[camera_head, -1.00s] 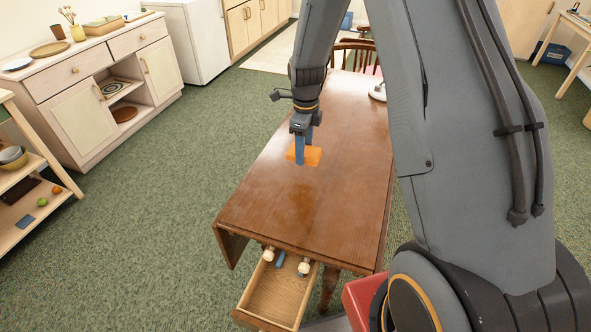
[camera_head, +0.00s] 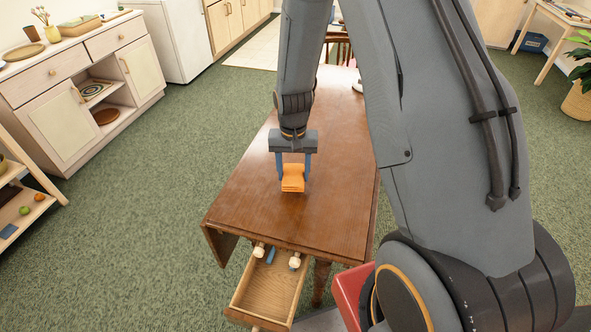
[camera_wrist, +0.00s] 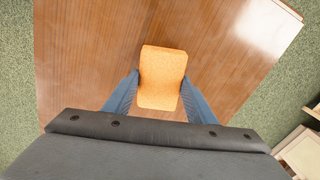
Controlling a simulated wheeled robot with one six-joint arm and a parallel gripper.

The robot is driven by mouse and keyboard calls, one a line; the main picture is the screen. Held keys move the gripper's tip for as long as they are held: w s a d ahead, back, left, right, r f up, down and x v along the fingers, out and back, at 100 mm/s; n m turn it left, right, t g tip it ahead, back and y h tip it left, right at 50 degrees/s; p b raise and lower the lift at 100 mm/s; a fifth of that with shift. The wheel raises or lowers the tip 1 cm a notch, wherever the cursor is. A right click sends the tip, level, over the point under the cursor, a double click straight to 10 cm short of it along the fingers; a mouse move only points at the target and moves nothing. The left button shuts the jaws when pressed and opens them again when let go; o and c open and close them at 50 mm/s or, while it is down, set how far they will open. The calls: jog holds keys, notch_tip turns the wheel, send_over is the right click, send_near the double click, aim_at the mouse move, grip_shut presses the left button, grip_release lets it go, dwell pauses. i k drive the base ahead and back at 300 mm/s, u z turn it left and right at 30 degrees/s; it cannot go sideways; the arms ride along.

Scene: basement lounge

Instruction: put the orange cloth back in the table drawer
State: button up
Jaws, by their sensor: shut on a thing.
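The orange cloth (camera_head: 292,178) is a small folded block between the blue fingers of my gripper (camera_head: 293,176), over the wooden table (camera_head: 250,200). In the wrist view the cloth (camera_wrist: 161,78) sits between both fingertips (camera_wrist: 160,92), which are shut on its sides. I cannot tell how far it is above the tabletop. The table drawer (camera_head: 268,290) is pulled out at the near end of the table. It holds a blue item (camera_head: 271,256) and two pale knobbed things (camera_head: 294,262) near its back; the rest of its floor is bare.
A pale cabinet (camera_head: 70,130) stands at the far left and a wooden shelf (camera_head: 35,195) at the left edge. A red box-like thing (camera_head: 350,290) is right of the drawer. The tabletop around the cloth is clear.

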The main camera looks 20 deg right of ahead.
aim_at(271, 293)
jog(key=z, duration=0.6)
jog(key=k, duration=1.45)
jog(key=u, duration=0.65)
jog(key=i, duration=0.5)
